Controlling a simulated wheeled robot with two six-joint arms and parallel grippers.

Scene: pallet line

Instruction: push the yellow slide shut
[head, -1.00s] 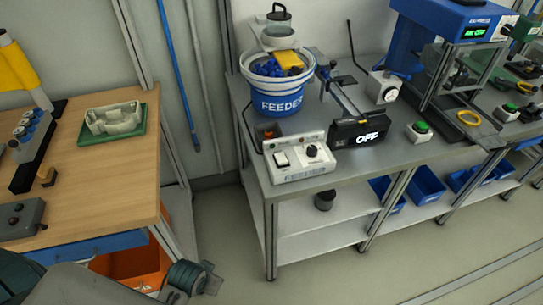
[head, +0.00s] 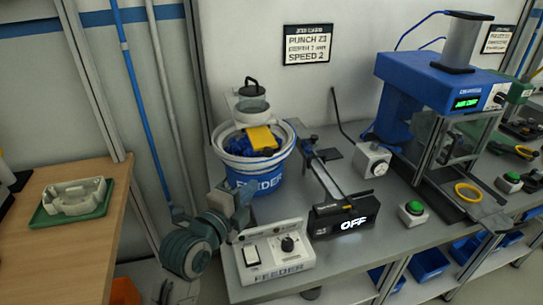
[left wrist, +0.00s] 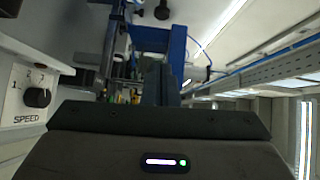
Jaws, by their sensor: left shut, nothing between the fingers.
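The yellow slide (head: 262,139) sits at the top of the blue feeder bucket (head: 240,177), below the clear hopper, with blue parts beside it. Whether it is open or shut is hard to tell. My left gripper (head: 241,195) is in front of the bucket and behind the control box, lower than the slide and apart from it. In the left wrist view its dark fingers (left wrist: 160,84) are together and empty. The slide does not show clearly there. My right gripper is not in view.
The feeder control box (head: 275,257) with its knob stands close to my left arm. An OFF display (head: 345,219) and rail stand to its right. The blue press (head: 435,75) is further right. A wooden table (head: 60,245) with a green tray (head: 72,212) is at left.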

